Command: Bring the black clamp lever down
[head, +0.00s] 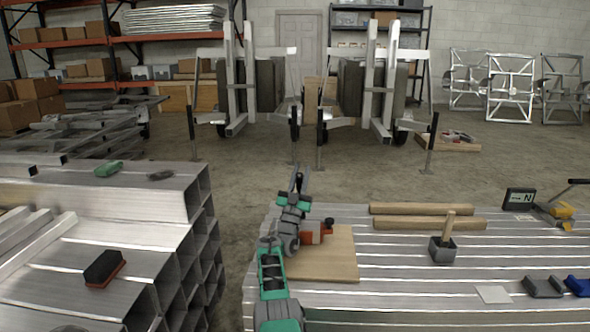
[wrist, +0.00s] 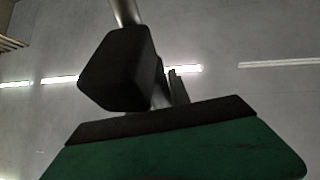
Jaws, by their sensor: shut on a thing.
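My gripper (head: 299,184) is at the end of my green and grey arm, above the far left corner of the slatted bench. It is small in the head view, and a dark upright piece shows at its tips. In the wrist view, a black block-shaped grip on a metal rod, seemingly the black clamp lever (wrist: 118,70), fills the space at my gripper (wrist: 172,88), which is shut on it. An orange-red clamp body (head: 316,231) sits on the wooden board, partly hidden by my arm. I cannot tell the lever's exact angle.
The wooden board (head: 340,262) lies on the slatted bench (head: 400,290). Stacked aluminium tubes (head: 130,235) stand left across a floor gap.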

